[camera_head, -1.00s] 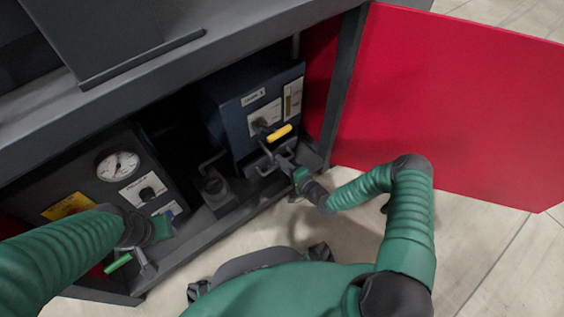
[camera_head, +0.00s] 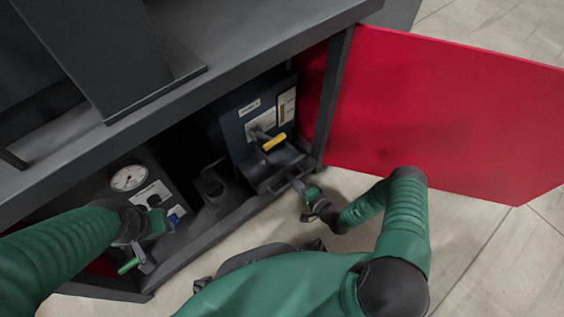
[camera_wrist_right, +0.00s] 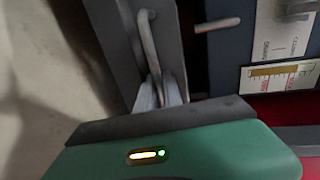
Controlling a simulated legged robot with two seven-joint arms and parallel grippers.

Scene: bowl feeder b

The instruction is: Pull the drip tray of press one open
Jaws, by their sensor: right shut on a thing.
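The drip tray (camera_head: 264,181) is a dark, shallow tray standing out from the foot of a dark blue unit (camera_head: 231,130) in the open cabinet. My right gripper (camera_head: 298,185) is at the tray's front and is shut on its handle. In the right wrist view the fingers (camera_wrist_right: 160,92) close on a grey bar handle (camera_wrist_right: 148,38) along a dark panel edge. The unit's label is too small to read in the head view.
A yellow-gripped lever (camera_head: 274,142) sticks out above the tray. A red door (camera_head: 440,115) stands open at the right. A panel with a round gauge (camera_head: 129,178) is at the left. A dark fixture (camera_head: 212,188) stands between them. The floor in front is clear at the right.

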